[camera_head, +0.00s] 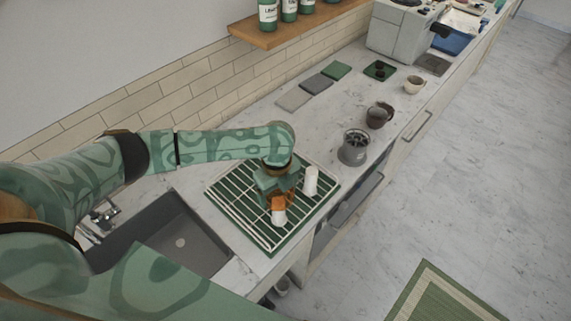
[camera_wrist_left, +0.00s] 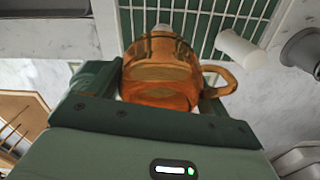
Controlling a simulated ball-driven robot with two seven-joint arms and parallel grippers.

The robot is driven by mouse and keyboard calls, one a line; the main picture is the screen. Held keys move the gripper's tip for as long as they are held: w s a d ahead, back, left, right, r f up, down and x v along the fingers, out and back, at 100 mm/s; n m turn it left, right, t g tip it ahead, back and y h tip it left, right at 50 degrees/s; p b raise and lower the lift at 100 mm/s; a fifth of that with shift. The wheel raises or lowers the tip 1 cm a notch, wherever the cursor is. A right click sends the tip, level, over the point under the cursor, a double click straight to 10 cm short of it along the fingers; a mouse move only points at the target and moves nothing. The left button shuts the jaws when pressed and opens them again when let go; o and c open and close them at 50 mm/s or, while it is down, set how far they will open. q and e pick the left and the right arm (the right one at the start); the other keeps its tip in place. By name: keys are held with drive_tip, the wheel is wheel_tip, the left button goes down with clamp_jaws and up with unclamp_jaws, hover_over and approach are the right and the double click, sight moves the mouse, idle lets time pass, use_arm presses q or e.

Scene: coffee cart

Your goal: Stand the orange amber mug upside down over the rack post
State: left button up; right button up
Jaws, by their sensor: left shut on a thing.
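The orange amber mug (camera_head: 279,203) is see-through and hangs in my left gripper (camera_head: 275,187) above the dish rack (camera_head: 213,191). In the left wrist view the mug (camera_wrist_left: 160,72) sits between the two fingers, its handle to the right. One white rack post (camera_head: 278,218) shows just below the mug in the head view. Its top is hidden, and I cannot tell whether the mug is around it or only above it. A second white post (camera_head: 311,181) stands bare to the right; it also shows in the left wrist view (camera_wrist_left: 240,48). My right gripper is not in view.
A sink (camera_head: 165,240) lies left of the rack. A grey grinder-like container (camera_head: 354,147), a dark pitcher (camera_head: 379,115) and a cream cup (camera_head: 413,84) stand farther right. Flat mats (camera_head: 292,99) lie near the wall. A wooden shelf (camera_head: 265,37) with bottles hangs above.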

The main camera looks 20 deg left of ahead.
use_arm(q)
drive_tip(key=shift+w+r+m, duration=0.15)
drive_tip(key=shift+w+m, duration=0.1)
drive_tip(key=shift+m, duration=0.15)
drive_tip(key=shift+a, duration=0.1)
drive_tip(key=shift+f+b, duration=0.35)
drive_tip(key=shift+b, duration=0.15)
drive_tip(key=shift+f+b, duration=0.25)
drive_tip(key=shift+b, duration=0.1)
wheel_tip(320, 180, down, 2)
drive_tip(key=b, duration=0.3)
drive_tip(key=shift+f, duration=0.4)
wheel_tip(320, 180, down, 5)
drive_tip(key=b, duration=0.2)
drive_tip(key=shift+f+b, duration=0.15)
drive_tip(key=shift+b, duration=0.25)
drive_tip(key=shift+f, duration=0.2)
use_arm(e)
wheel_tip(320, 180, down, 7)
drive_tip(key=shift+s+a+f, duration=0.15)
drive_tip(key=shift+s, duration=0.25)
use_arm(q)
drive_tip(key=shift+f, duration=0.3)
